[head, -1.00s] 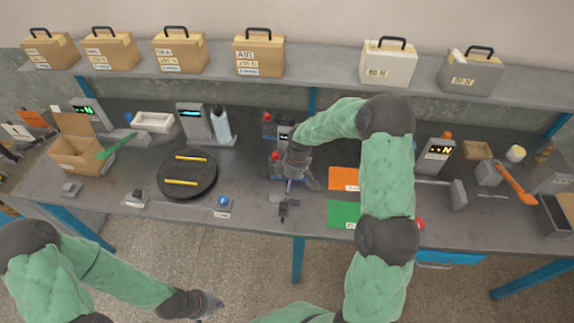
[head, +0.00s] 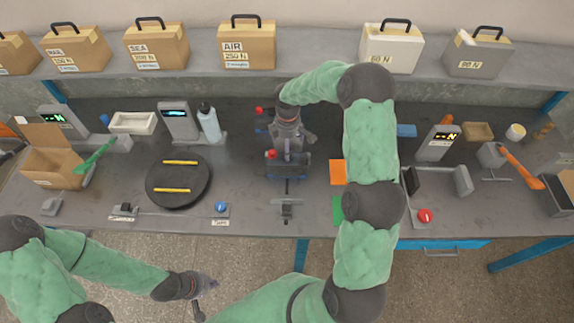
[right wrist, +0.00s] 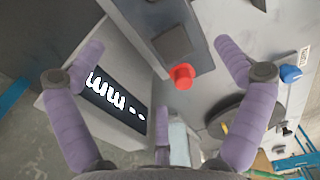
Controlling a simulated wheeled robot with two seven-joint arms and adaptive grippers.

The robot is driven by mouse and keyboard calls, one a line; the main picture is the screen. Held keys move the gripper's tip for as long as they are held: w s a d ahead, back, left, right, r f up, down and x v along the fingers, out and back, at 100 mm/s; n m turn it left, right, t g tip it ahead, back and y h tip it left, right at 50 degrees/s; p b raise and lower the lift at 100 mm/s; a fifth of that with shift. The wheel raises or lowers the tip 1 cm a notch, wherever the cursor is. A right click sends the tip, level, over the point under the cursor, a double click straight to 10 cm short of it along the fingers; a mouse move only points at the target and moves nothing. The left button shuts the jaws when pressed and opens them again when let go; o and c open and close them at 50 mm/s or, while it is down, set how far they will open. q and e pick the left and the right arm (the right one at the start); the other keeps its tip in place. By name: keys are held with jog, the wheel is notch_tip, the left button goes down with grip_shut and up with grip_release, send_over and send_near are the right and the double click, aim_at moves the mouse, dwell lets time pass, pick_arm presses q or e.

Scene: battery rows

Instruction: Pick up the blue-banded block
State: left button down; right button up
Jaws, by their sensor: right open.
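I cannot make out a blue-banded block for certain in either view. My right gripper (head: 288,155) is over a dark fixture (head: 300,172) with red knobs and blue edges at mid-table. Its lilac fingers are spread apart with nothing between them in the right wrist view (right wrist: 165,75). There a red knob (right wrist: 183,76) shows beyond the fingers, beside a grey plate with a dark square (right wrist: 175,40). A small blue piece (head: 405,130) lies behind my right arm, partly hidden by it. My left gripper (head: 205,286) hangs low in front of the table, too small to judge.
A grey box with a lit display (right wrist: 112,100) is close to the right gripper. A round black plate (head: 180,196) with yellow bars, an open carton (head: 55,168) and a bottle (head: 209,125) stand left. Orange (head: 338,172) and green mats lie right. Cases line the shelf.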

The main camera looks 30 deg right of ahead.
aim_at(287, 164)
notch_tip(287, 164, down, 6)
jog(key=shift+s+a+r+b, duration=0.1)
jog(key=shift+b, duration=0.25)
jog(key=c, duration=1.3)
jog(key=shift+r, duration=0.2)
jog(key=shift+c, duration=0.6)
